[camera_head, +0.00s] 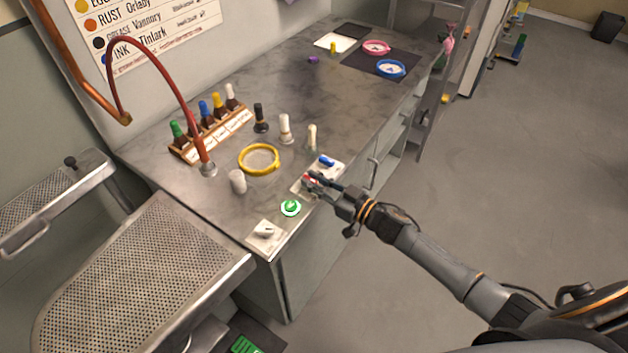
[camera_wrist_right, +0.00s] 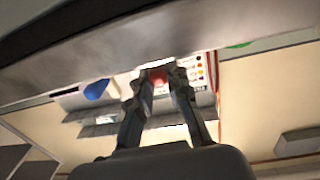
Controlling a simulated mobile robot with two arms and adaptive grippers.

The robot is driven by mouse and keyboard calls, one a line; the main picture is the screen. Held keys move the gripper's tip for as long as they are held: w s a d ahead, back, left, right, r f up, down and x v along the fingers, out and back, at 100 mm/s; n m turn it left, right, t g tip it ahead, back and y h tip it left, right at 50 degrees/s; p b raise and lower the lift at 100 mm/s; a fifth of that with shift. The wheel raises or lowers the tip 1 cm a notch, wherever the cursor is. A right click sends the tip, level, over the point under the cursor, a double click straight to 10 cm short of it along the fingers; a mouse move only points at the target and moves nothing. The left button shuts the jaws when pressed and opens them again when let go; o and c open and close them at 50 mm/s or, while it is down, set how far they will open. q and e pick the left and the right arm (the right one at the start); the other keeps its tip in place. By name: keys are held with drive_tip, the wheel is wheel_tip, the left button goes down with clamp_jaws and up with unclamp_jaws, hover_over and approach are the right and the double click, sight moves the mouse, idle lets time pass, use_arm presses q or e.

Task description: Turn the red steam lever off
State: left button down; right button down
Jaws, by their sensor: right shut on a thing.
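The red steam lever (camera_head: 307,179) sits on a pale plate (camera_head: 298,188) near the front edge of the grey counter. My right gripper (camera_head: 314,182) reaches in from the right and is shut on the red lever. In the right wrist view the red lever (camera_wrist_right: 157,76) shows between the two fingertips (camera_wrist_right: 158,70). A blue lever (camera_head: 326,161) is just behind it on the same panel; it also shows in the right wrist view (camera_wrist_right: 96,89). The fingers partly hide the red lever, so I cannot tell its exact setting. My left gripper is not in view.
A green button (camera_head: 291,208) and a white switch plate (camera_head: 265,233) lie nearby along the front edge.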

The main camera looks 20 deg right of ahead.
drive_tip(key=shift+w+d+n+g+y, duration=0.1)
drive_tip(key=shift+n+g+y, duration=0.3)
drive_tip(key=shift+y, duration=0.1)
drive_tip(key=c, duration=1.3)
unclamp_jaws()
drive_tip(key=v, duration=1.2)
drive_tip(key=s+d+f+m+g+h, duration=0.1)
drive_tip(key=s+d+f+m+h, duration=0.15)
drive_tip(key=f, duration=0.65)
drive_tip(key=s+d+f+m+g+h, duration=0.15)
drive_tip(key=s+f+h, duration=0.25)
drive_tip(key=f, duration=0.6)
drive_tip(key=s+d+f+m+g+h, duration=0.1)
drive_tip(key=s+d+f+h, duration=0.2)
drive_tip(key=f, duration=0.6)
drive_tip(key=s+a+f+g, duration=0.3)
drive_tip(key=s+f, duration=0.3)
drive_tip(key=s, duration=0.4)
drive_tip(key=s+a+f+g+h, duration=0.1)
drive_tip(key=s+a+f+g, duration=0.2)
drive_tip(key=s+f, duration=0.3)
drive_tip(key=s+a+f+g+h, duration=0.1)
drive_tip(key=s+a+f+g, duration=0.2)
drive_tip(key=s, duration=1.2)
drive_tip(key=shift+s+a+f+g, duration=0.1)
drive_tip(key=shift+s+f+g, duration=0.1)
drive_tip(key=shift+f, duration=0.55)
drive_tip(key=shift+s+f+g, duration=0.1)
drive_tip(key=shift+s+f, duration=0.1)
drive_tip(key=shift+f, duration=0.55)
